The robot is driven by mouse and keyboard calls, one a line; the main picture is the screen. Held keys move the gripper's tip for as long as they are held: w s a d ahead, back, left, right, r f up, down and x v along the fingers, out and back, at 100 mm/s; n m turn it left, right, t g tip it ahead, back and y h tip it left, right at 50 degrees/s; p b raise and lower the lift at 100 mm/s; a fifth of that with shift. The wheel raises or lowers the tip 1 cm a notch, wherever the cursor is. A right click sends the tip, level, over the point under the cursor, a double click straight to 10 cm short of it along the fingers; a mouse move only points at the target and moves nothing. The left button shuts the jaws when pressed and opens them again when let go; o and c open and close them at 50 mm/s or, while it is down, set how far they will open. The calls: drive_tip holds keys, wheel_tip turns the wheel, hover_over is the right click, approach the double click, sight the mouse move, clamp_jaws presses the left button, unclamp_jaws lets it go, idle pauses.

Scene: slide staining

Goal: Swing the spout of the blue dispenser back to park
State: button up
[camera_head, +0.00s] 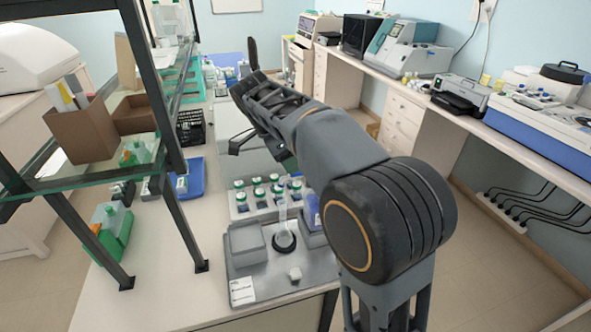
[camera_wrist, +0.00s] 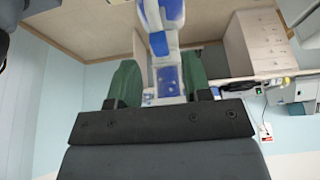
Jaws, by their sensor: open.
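My gripper shows in the wrist view (camera_wrist: 159,78), with its two green fingers apart. Nothing is clearly held between them. A blue-and-white thing (camera_wrist: 160,38) shows beyond and between the fingers; I cannot tell what it is or how far off. In the head view, a blue item (camera_head: 313,212) stands at the right of the grey tray (camera_head: 262,285), partly hidden by my arm. It may be the blue dispenser, but I cannot make out a spout. The arm reaches over the bench above a rack of green-capped bottles (camera_head: 240,208).
A clear cylinder on a black round base (camera_head: 284,242) and a grey block (camera_head: 247,243) stand on the tray. A black-framed glass shelf (camera_head: 95,178) rises at the left. A blue tray (camera_head: 195,180) lies behind.

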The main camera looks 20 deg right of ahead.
sight(298, 177)
drive_tip(key=shift+x, duration=1.95)
drive_tip(key=shift+c, duration=0.3)
clamp_jaws()
